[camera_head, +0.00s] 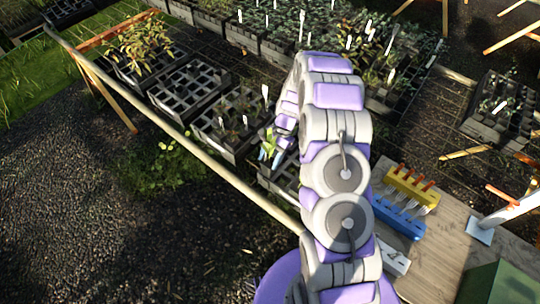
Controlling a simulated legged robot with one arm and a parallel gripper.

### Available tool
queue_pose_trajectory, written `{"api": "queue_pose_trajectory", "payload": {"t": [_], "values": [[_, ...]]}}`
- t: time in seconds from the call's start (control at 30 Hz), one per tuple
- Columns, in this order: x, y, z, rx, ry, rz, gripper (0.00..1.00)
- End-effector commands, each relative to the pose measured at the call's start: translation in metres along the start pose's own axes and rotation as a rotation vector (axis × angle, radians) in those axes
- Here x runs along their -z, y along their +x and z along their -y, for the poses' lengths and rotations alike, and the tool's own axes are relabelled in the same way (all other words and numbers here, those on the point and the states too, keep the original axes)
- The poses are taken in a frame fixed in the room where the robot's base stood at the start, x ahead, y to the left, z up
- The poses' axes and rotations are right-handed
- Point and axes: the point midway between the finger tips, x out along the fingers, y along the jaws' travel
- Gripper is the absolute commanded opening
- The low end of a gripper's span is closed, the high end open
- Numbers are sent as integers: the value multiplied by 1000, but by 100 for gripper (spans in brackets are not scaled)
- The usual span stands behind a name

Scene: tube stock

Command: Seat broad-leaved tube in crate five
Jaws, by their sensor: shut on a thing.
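My gripper (269,155) hangs at the end of my purple and grey arm, over the near row of black crates. It is shut on a plant tube; only a little green leaf (269,138) shows by the fingers, and the tube's body is mostly hidden. Below the gripper is a partly hidden crate (268,181). Left of it stands a crate with several plants and a white tag (202,133), then a crate with mostly empty cells (172,113). A leafy plant fills part of the far-left crate (127,79). I cannot read which crate is five.
A wooden rail (170,128) runs along the front of the near row. Densely planted crates (275,52) with white tags stand behind. A wooden table (440,235) at right holds a yellow holder (412,190) and a blue holder (398,219). Another crate (487,125) stands far right.

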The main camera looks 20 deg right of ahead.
Motion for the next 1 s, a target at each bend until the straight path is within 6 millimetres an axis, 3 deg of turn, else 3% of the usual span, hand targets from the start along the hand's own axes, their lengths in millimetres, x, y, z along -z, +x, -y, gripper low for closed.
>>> {"api": "queue_pose_trajectory", "payload": {"t": [1.0], "values": [[16, 28, -1, 0, 0, 1, 0]]}}
